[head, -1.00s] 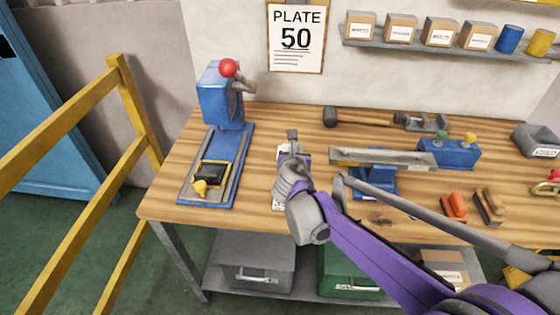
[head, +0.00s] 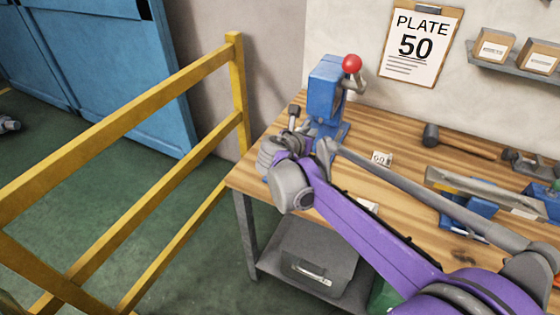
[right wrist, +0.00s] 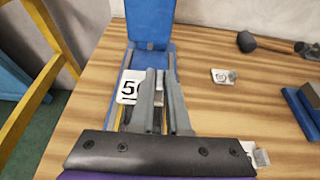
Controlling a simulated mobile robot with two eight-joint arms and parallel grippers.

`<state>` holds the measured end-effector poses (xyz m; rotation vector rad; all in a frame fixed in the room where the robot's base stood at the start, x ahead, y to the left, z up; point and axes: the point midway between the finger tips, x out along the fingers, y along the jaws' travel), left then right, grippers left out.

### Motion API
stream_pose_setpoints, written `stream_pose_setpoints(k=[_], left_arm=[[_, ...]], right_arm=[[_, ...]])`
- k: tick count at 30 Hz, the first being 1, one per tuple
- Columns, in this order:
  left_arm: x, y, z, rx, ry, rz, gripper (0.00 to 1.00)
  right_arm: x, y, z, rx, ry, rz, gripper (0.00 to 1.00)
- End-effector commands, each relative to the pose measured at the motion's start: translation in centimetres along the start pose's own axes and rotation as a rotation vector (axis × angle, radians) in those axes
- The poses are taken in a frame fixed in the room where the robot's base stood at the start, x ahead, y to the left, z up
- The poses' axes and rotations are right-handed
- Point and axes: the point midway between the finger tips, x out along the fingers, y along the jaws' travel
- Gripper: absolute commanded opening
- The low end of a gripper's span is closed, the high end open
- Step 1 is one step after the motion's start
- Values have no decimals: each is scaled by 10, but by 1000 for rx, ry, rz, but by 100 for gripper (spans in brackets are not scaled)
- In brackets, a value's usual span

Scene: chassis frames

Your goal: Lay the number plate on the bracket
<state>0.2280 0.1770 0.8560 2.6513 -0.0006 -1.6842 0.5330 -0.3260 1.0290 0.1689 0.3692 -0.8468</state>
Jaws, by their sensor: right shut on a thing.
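A white number plate (right wrist: 129,87), with a "5" and part of another digit showing, is at the fingers of my right gripper (right wrist: 158,90) in the right wrist view. The gripper is shut on this plate, over the base of the blue press (right wrist: 150,25). In the head view my right gripper (head: 294,118) is in front of the press (head: 325,90), and its hand hides the plate. The bracket is mostly hidden under the fingers and plate; only yellow bits (right wrist: 120,114) show there. My left gripper is not in view.
A clipboard reading "PLATE 50" (head: 421,45) hangs on the wall. Another white plate (head: 381,158), a smaller white piece (head: 368,207) and a mallet (head: 432,135) lie on the wooden bench. A yellow railing (head: 238,90) stands left of the bench.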

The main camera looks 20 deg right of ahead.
Motion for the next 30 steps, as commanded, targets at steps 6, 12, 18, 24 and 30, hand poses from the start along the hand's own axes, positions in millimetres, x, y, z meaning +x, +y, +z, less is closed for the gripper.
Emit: stream_pose_setpoints(k=[6,12,18,24,30], left_arm=[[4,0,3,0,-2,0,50],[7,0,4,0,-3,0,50],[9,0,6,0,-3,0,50],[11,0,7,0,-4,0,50],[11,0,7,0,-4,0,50]], right_arm=[[14,0,-32,4,-2,-7,0],[23,0,-55,3,-2,-6,0],[31,0,-73,3,-2,-6,0],[38,0,-91,3,-2,-6,0],[38,0,-91,3,-2,-6,0]])
